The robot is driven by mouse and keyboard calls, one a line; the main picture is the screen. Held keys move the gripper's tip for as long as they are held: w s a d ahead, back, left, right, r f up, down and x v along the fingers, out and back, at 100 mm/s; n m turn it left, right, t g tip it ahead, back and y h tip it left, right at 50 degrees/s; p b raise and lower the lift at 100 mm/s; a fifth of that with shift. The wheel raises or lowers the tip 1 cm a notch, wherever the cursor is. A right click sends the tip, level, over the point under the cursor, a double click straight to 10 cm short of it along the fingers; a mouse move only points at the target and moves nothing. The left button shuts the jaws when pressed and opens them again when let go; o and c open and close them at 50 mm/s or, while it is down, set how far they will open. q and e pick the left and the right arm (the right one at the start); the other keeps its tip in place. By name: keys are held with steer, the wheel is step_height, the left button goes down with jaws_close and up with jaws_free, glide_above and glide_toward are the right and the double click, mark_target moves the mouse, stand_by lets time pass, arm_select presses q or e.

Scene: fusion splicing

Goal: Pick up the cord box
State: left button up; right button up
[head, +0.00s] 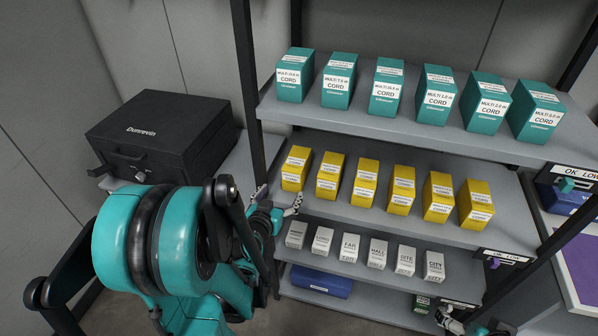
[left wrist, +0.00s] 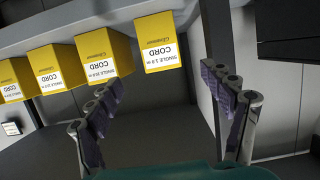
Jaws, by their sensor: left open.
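Yellow single-cord boxes stand in a row on the middle shelf, the leftmost (head: 295,168) nearest my left gripper. Teal multi-cord boxes (head: 388,87) stand in a row on the shelf above. My left gripper (head: 279,200) is open and empty, just in front of and below the leftmost yellow box, apart from it. In the left wrist view the picture is upside down; that yellow box (left wrist: 158,42) shows beyond the open fingers (left wrist: 162,80). My right gripper (head: 450,321) shows only partly at the bottom right; its jaws are unclear.
Small white boxes (head: 349,247) stand on a lower shelf, with a blue case (head: 321,283) below. A black case (head: 160,137) sits left of the dark rack post (head: 246,75). Shelf edges run close by my left gripper.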

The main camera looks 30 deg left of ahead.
mark_target(292, 169)
arm_select(q)
steer(key=w+a, duration=0.1)
steer(key=w, duration=0.6)
steer(key=w+a, duration=0.1)
steer(key=w, duration=0.2)
steer(key=shift+w+a, duration=0.15)
steer(key=shift+a, duration=0.15)
steer(key=b+x, duration=0.2)
steer(key=x, duration=0.4)
steer(key=shift+r, duration=0.1)
steer(key=c, duration=1.3)
steer(key=shift+r, duration=0.1)
steer(key=shift+c, duration=0.2)
